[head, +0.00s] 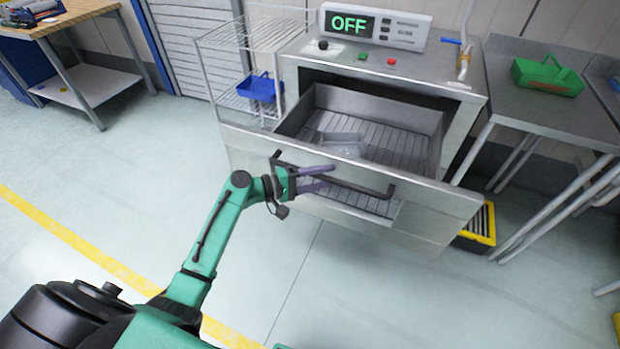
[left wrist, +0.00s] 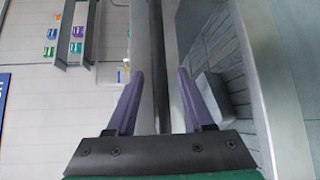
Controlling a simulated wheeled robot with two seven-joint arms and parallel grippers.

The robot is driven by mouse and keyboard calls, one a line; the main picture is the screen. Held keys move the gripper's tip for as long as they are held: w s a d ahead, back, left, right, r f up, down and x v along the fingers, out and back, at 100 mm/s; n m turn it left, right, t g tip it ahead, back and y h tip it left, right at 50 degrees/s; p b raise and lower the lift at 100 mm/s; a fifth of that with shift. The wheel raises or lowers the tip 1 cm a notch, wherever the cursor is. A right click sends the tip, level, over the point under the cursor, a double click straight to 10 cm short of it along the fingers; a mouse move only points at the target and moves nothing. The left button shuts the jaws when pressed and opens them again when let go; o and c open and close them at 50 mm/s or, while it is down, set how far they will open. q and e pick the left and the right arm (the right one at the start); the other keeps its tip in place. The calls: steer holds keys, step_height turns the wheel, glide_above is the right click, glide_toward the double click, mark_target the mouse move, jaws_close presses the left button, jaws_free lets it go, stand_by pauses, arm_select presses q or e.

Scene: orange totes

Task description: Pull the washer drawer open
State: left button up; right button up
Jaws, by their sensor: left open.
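The washer (head: 465,105) is a grey metal machine with a display reading OFF. Its drawer (head: 440,205) stands pulled out towards me, with its slatted inside showing. A dark bar handle (head: 365,188) runs across the drawer front; in the left wrist view the handle (left wrist: 173,60) runs between my fingers. My left gripper (head: 333,177) is open at the left part of the handle, its purple fingers on either side of the bar. I cannot tell whether they touch it. My right gripper is not in view.
A grey metal piece (head: 341,140) lies inside the drawer. A wire rack with a blue basket (head: 259,87) stands to the left. A metal table with a green basket (head: 548,76) stands to the right. A yellow-edged bin (head: 481,226) is low at the right. The floor in front is clear.

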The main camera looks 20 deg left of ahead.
arm_select(q)
steer(key=b+v, duration=0.2)
steer(key=v, duration=1.2)
steer(key=shift+a, duration=0.1)
steer(key=s+a+f+g+y, duration=0.1)
steer(key=s+a+f+y, duration=0.15)
steer(key=f, duration=0.85)
steer(key=s+a+f+n+g+y+p, duration=0.1)
steer(key=s+f+g+y, duration=0.2)
steer(key=f, duration=0.7)
steer(key=s+a+f+y, duration=0.2)
steer(key=s+f+y, duration=0.15)
steer(key=f, duration=0.75)
steer(key=s+d+f+m+g+y, duration=0.1)
steer(key=s+f+m, duration=0.3)
steer(key=s, duration=0.4)
steer(key=s+d+f+m+g+y+p, duration=0.1)
steer(key=s+d+f+m+g, duration=0.1)
steer(key=s+f+m, duration=0.3)
steer(key=s+d+f+m+g+y, duration=0.1)
steer(key=s+f+m, duration=0.3)
steer(key=s, duration=0.7)
steer(key=shift+s+d+f+g, duration=0.25)
steer(key=shift+s+f+g, duration=0.15)
steer(key=shift+f+g, duration=0.45)
